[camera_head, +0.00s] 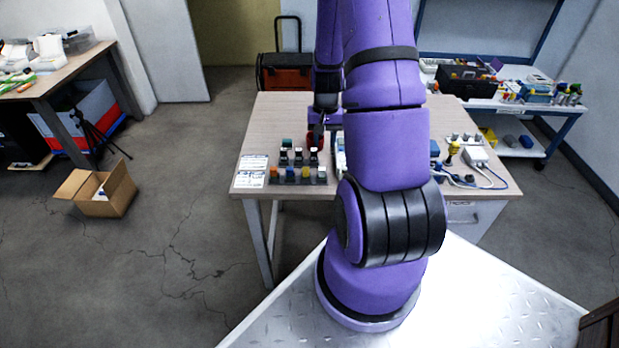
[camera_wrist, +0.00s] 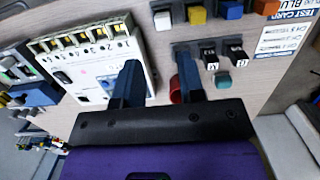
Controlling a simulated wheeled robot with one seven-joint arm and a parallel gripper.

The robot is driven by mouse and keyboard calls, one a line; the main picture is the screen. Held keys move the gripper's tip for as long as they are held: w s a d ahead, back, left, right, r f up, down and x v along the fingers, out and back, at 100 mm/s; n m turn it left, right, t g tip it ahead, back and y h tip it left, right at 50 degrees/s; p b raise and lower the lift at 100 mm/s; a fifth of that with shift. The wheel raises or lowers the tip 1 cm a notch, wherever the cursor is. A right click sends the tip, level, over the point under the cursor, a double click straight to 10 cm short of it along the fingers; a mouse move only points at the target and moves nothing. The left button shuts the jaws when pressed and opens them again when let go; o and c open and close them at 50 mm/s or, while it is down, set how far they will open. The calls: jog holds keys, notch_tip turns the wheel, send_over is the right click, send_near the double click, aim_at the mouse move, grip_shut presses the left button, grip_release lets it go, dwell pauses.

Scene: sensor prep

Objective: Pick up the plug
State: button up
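Several small dark plugs with coloured tops stand on the table (camera_head: 262,135). Nearest the front in the head view are an orange (camera_head: 274,174), a blue (camera_head: 290,174), a yellow (camera_head: 305,174) and a white plug (camera_head: 321,173). A teal plug (camera_wrist: 222,81) and a red piece (camera_wrist: 176,96) are farther back. My gripper (camera_wrist: 158,72) is open, its two dark fingers apart with nothing gripped between them. The right finger overlaps the red piece, hiding part of it; contact is unclear. The left finger is over a white switch box (camera_wrist: 92,72).
Printed cards (camera_head: 250,172) lie at the table's left edge. Cables and a white box (camera_head: 474,155) occupy its right side. A red-black case (camera_head: 284,72) stands behind. An open carton (camera_head: 103,196) is on the floor at left.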

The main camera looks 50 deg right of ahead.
aim_at(322, 168)
jog(key=f, duration=0.6)
jog(key=shift+s+a, duration=0.25)
jog(key=shift+a, duration=0.1)
jog(key=shift+w+a+f, duration=0.1)
jog(key=shift+f, duration=2.6)
jog(key=c, duration=0.6)
